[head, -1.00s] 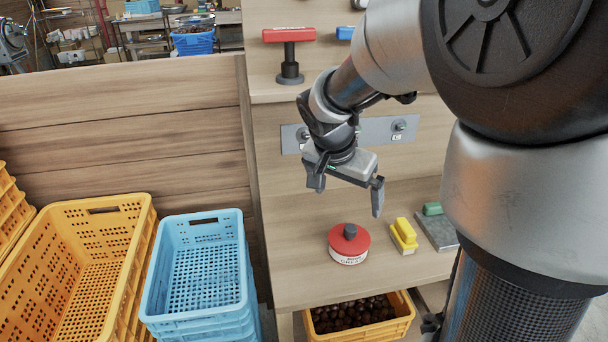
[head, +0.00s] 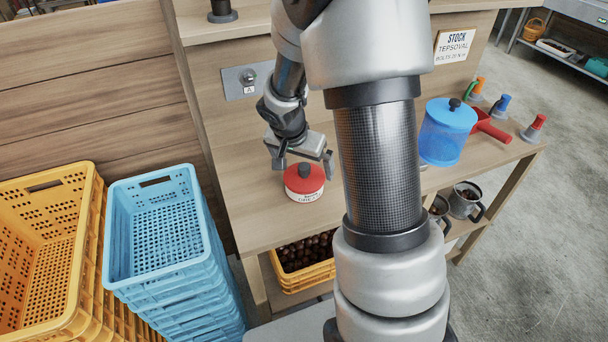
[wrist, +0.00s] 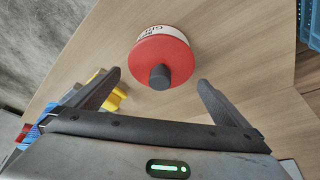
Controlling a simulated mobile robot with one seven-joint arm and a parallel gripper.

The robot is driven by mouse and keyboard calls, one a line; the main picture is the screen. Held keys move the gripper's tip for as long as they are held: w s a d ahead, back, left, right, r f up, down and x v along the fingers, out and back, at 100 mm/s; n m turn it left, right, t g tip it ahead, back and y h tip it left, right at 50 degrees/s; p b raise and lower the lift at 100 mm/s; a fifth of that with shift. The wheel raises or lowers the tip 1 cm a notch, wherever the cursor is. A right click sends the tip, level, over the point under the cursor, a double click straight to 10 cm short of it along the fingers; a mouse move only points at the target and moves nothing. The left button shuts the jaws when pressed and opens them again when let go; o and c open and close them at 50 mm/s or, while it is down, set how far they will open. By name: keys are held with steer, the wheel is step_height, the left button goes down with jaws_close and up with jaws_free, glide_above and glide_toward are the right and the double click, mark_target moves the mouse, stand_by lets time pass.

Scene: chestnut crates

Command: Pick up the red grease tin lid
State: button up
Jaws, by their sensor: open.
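The grease tin stands upright on the wooden bench, with a white labelled body (head: 305,196) and a red lid (head: 304,178) with a dark knob (head: 304,170) on top. The lid sits on the tin. In the wrist view the red lid (wrist: 150,58) and its dark knob (wrist: 160,77) are ahead of the fingertips, roughly midway between them. My gripper (head: 303,162) is open and empty, just above and behind the tin. Both fingers also show in the wrist view (wrist: 158,80), apart from the lid.
A blue-lidded container (head: 447,130), a red scoop (head: 491,126) and small coloured-top bottles stand at the bench's right. Blue crates (head: 160,235) and yellow crates (head: 45,240) stand left. A yellow crate of chestnuts (head: 303,276) sits below. Bench left of the tin is clear.

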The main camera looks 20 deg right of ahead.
steer(key=shift+w+d+f, duration=0.2)
steer(key=shift+d+f, duration=0.05)
steer(key=shift+f, duration=0.4)
steer(key=c, duration=0.9)
steer(key=shift+r, duration=0.1)
steer(key=shift+c, duration=0.2)
